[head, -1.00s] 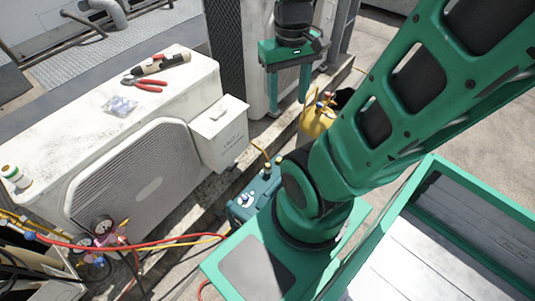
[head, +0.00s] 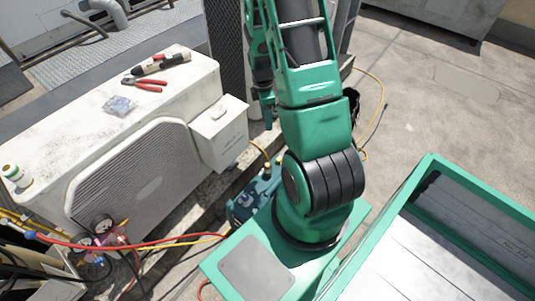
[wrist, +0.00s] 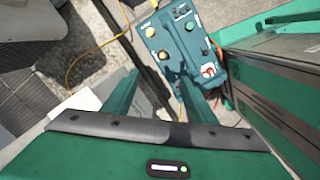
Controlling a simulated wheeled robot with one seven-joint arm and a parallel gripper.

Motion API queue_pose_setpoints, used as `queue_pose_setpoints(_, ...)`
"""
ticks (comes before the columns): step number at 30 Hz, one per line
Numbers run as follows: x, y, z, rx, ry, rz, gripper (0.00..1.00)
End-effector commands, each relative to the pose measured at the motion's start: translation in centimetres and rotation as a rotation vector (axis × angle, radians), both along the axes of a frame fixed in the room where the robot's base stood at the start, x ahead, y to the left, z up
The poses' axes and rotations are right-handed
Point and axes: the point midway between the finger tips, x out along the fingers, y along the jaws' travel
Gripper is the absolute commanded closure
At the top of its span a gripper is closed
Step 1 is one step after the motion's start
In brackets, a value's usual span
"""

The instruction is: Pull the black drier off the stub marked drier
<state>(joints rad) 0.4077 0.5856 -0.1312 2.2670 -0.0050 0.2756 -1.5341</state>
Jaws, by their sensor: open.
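I cannot make out the black drier or the stub marked drier in either view. My gripper (head: 267,108) hangs beside the dark mesh side of the rear unit in the head view, partly hidden by my own arm. In the wrist view my gripper (wrist: 158,82) has its two green fingers apart, with nothing seen between them. Beyond the fingers lies the teal pump-like machine (wrist: 190,55) with yellow knobs on the ground.
The white condenser (head: 150,170) stands left, with red-handled pliers (head: 148,85), a small clear bag (head: 119,105) and a torch-like tool on top. Gauges and hoses (head: 105,235) lie front left. The teal machine (head: 248,198) sits beside my base.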

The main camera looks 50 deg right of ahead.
Motion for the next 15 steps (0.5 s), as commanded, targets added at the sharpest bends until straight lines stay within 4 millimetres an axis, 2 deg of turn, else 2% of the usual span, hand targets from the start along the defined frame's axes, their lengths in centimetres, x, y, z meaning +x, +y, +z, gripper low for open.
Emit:
queue_pose_setpoints(1,0.0,-0.3,-2.3,0.01,0.011,0.057,0.48)
queue_pose_setpoints(9,0.1,-0.7,-13.2,0.049,0.012,0.409,0.48)
queue_pose_setpoints(12,-0.2,-0.5,-16.7,0.062,0.007,0.517,0.48)
queue_pose_setpoints(15,-0.6,-0.3,-19.3,0.069,0.001,0.6,0.48)
